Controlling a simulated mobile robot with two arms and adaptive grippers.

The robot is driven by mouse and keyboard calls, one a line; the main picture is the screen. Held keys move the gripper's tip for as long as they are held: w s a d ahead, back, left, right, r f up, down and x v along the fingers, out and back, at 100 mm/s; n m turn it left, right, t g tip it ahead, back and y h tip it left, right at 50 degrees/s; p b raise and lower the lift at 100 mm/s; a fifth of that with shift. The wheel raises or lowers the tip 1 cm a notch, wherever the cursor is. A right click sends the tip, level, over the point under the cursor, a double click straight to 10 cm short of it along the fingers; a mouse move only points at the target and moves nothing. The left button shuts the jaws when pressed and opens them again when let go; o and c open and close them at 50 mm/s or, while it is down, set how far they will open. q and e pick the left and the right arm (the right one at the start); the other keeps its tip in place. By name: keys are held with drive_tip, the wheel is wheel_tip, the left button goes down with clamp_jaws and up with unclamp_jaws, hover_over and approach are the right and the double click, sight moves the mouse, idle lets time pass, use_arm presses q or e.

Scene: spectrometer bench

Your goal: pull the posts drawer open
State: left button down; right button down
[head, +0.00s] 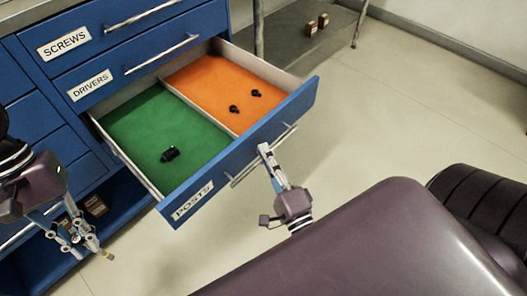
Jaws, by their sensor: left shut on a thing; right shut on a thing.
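The posts drawer (245,160) stands out from the blue cabinet, with its POSTS label (193,200) at the left of its front. Its inside shows a green compartment (140,125) on the left and an orange one (205,85) on the right. My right gripper (265,152) is shut on the drawer's bar handle (285,137). My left gripper (92,246) is low at the left, apart from the drawer. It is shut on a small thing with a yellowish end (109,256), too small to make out.
One black part (170,153) lies in the green compartment and two small black parts (245,101) in the orange one. The screws (64,42) and drivers (90,85) drawers above are shut. Small brown boxes (311,28) sit on a shelf behind.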

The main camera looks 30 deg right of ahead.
drive_tip(key=c, duration=2)
unclamp_jaws()
drive_tip(key=shift+c, duration=0.2)
drive_tip(key=v, duration=1.2)
use_arm(q)
drive_tip(key=shift+s, duration=0.1)
use_arm(e)
drive_tip(key=shift+s+f, duration=0.1)
